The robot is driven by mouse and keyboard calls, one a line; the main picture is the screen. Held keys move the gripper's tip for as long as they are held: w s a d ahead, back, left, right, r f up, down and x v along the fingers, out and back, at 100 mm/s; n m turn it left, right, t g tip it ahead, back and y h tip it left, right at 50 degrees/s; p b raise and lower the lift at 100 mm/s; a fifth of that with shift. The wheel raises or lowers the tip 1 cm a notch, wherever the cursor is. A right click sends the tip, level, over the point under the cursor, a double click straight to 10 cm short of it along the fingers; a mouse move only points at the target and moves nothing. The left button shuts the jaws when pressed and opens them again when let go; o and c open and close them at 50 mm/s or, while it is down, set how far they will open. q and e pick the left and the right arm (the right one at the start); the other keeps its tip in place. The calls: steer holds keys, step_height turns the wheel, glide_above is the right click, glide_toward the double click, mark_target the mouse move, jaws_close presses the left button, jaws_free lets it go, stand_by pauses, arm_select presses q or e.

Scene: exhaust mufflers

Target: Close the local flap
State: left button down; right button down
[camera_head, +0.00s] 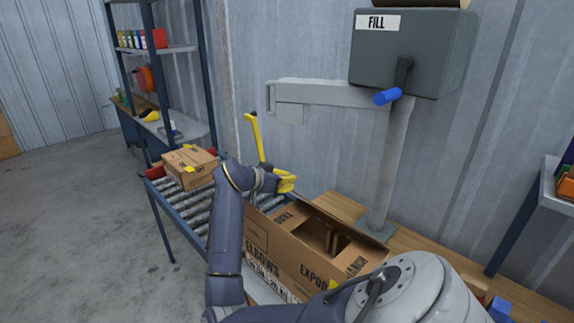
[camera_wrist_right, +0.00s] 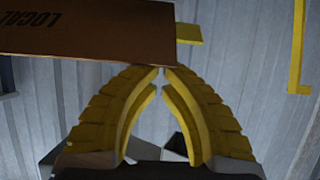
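An open cardboard carton (camera_head: 270,255) marked ELBOWS stands at the bench, with flaps reading EXPORT and BRANCH and a partly hidden one starting TRA. The local flap (camera_wrist_right: 75,30) shows in the right wrist view as a brown panel with its word upside down. My right gripper (camera_head: 287,182) is at the carton's far left end. In its wrist view the yellow fingers (camera_wrist_right: 163,72) are shut, tips together at the flap's lower edge; I cannot tell whether they touch it. I cannot make out the local flap in the head view. My left gripper is not in view.
A yellow upright bar (camera_head: 257,135) stands just behind my right gripper. A closed carton (camera_head: 188,166) sits on the roller conveyor (camera_head: 195,208) to the left. A grey FILL machine (camera_head: 412,50) on a post rises behind the open carton. A shelf (camera_head: 560,180) is at right.

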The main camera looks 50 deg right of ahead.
steer(key=shift+a, duration=0.15)
steer(key=shift+w+a+r, duration=0.1)
steer(key=shift+w+a, duration=0.05)
steer(key=shift+a, duration=0.4)
